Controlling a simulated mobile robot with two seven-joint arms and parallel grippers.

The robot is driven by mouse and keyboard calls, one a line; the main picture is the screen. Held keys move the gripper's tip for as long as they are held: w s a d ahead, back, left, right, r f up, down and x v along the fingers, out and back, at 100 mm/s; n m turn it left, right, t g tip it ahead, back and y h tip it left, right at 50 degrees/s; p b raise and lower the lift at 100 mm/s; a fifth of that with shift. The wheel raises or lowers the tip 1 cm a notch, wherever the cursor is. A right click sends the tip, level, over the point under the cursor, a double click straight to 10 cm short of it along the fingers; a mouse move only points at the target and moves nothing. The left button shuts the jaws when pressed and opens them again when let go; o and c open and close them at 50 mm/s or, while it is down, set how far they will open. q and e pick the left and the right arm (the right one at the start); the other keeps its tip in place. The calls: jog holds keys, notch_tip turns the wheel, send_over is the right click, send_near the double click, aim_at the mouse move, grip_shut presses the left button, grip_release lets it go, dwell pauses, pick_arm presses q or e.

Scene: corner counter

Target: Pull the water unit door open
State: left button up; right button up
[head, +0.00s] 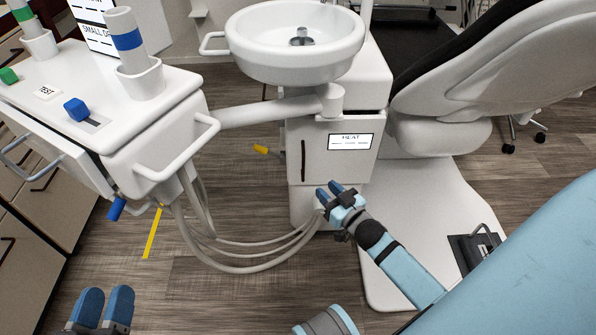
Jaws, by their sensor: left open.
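The white water unit (366,88) stands under the round basin. Its front door (340,168) carries a label reading "HEAT" and has a dark vertical handle (304,160) near its left edge. The door looks closed, though a small gap cannot be ruled out. My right gripper (329,190) is in front of the door's lower part, below and right of the handle. Its blue fingertips are close together, and whether they touch the door is unclear. My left gripper (104,298) is open and empty at the bottom left, far from the door.
A white basin (295,40) overhangs the unit. A delivery cart (110,100) with a white handle and hanging hoses (235,255) is at the left. Wooden floor (230,300) is clear at lower middle.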

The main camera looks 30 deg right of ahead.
aim_at(304, 168)
jog(key=w+b, duration=0.1)
jog(key=w, duration=0.4)
jog(key=w+b, duration=0.2)
jog(key=w, duration=0.3)
jog(key=shift+a+f, duration=0.1)
jog(key=shift+a, duration=0.1)
jog(key=shift+w, duration=0.55)
pick_arm(q)
jog(key=shift+m+g, duration=0.4)
jog(key=shift+g, duration=0.3)
jog(key=f, duration=0.4)
jog(key=shift+w, duration=0.2)
pick_arm(e)
grip_shut()
